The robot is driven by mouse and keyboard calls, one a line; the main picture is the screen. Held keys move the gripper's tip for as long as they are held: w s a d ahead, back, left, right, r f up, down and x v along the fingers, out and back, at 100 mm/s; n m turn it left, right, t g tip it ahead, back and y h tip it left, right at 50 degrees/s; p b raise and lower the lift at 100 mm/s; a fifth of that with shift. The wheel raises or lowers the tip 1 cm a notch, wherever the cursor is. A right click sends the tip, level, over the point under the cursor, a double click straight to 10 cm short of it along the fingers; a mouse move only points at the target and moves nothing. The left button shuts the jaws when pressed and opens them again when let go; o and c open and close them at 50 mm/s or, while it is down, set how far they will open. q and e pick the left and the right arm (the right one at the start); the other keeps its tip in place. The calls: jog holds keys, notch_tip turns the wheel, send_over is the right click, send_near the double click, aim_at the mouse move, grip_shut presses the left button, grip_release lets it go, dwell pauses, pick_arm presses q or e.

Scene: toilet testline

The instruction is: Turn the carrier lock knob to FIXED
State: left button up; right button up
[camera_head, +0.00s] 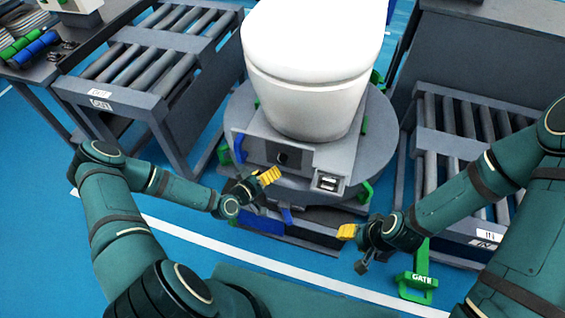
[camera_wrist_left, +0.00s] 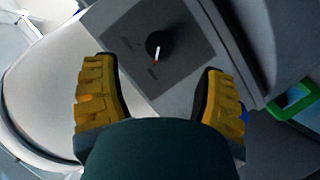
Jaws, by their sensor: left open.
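The carrier lock knob (camera_head: 282,158) is a small dark round knob on the grey front panel of the round carrier (camera_head: 380,150). In the left wrist view the knob (camera_wrist_left: 153,42) carries a white and red pointer mark, beside a small red marking on the dark plate (camera_wrist_left: 185,50). The label text is too small to read. My left gripper (camera_head: 258,181) is just below and left of the knob, apart from it. Its yellow fingers stand wide open and empty, with the knob beyond them between their lines (camera_wrist_left: 162,95). My right gripper (camera_head: 352,240) is lower right; its jaw opening is unclear.
A white toilet (camera_head: 312,60) stands on the carrier. A roller conveyor (camera_head: 165,50) is at left and another (camera_head: 455,150) at right. A blue tab (camera_head: 239,148) sits left of the panel, and a green GATE handle (camera_head: 418,275) is near my right arm.

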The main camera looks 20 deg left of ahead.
aim_at(281, 162)
pick_arm(q)
jog(key=b+x, duration=0.1)
jog(key=x, duration=0.7)
jog(key=shift+w, duration=0.1)
jog(key=c, duration=1.2)
